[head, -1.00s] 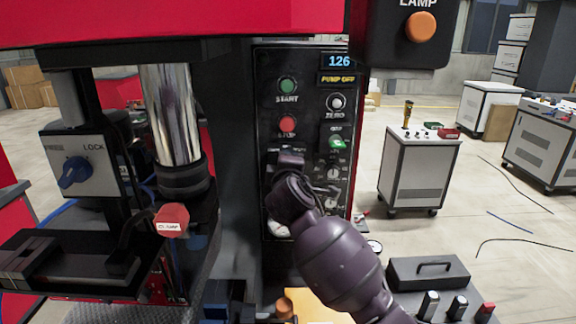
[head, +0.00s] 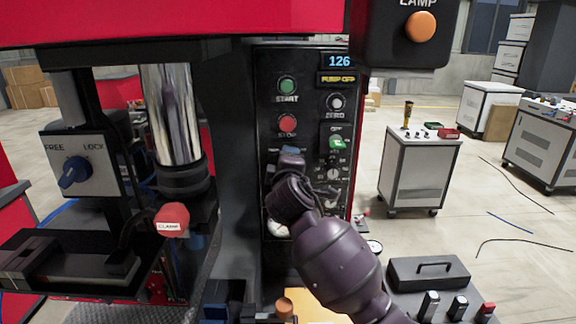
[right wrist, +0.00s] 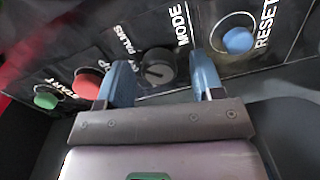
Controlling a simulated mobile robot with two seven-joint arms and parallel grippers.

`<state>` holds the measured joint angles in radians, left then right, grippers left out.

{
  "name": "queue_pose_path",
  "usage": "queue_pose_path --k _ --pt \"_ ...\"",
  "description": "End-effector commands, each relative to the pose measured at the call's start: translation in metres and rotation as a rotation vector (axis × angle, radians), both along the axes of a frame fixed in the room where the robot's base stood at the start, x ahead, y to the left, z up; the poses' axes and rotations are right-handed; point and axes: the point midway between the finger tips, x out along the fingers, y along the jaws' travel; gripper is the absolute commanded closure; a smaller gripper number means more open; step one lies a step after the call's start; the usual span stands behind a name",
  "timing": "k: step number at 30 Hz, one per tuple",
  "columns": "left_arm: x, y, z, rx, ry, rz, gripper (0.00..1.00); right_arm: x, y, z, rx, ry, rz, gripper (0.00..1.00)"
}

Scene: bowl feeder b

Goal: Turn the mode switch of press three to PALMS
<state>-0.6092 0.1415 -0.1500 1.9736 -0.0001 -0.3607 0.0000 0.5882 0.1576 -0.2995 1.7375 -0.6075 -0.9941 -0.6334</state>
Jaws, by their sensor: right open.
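The mode switch (right wrist: 158,69) is a round black knob beside the MODE label in the right wrist view. A PALMS label (right wrist: 125,36) stands to the upper left of it. My right gripper (right wrist: 160,60) is open, with one blue finger on each side of the knob. I cannot tell whether the fingers touch it. In the head view, my right gripper (head: 291,152) is in front of the black control panel (head: 262,75), below the red stop button, and the arm hides the mode switch. My left gripper is not in view.
A blue RESET button (right wrist: 238,40) is right of the right finger; a red button (right wrist: 88,82) is close to the left finger. In the head view, a red clamp handle (head: 171,218) and a FREE/LOCK switch (head: 75,172) are at left. A lamp box (head: 400,50) overhangs the upper right.

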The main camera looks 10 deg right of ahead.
Motion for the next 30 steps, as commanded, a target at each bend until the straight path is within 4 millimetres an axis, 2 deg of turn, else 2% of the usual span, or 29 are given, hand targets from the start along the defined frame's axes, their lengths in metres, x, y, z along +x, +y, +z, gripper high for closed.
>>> queue_pose_path --k 7,21,30 --pt "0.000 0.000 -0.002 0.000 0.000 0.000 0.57 -0.011 0.003 0.000 0.001 -0.001 0.001 0.39" --pt "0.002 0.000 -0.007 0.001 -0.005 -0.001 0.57 -0.086 0.018 0.002 0.002 0.000 0.001 0.39" --pt "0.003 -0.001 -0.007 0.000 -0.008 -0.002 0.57 -0.106 0.021 0.003 0.001 0.001 0.000 0.39"
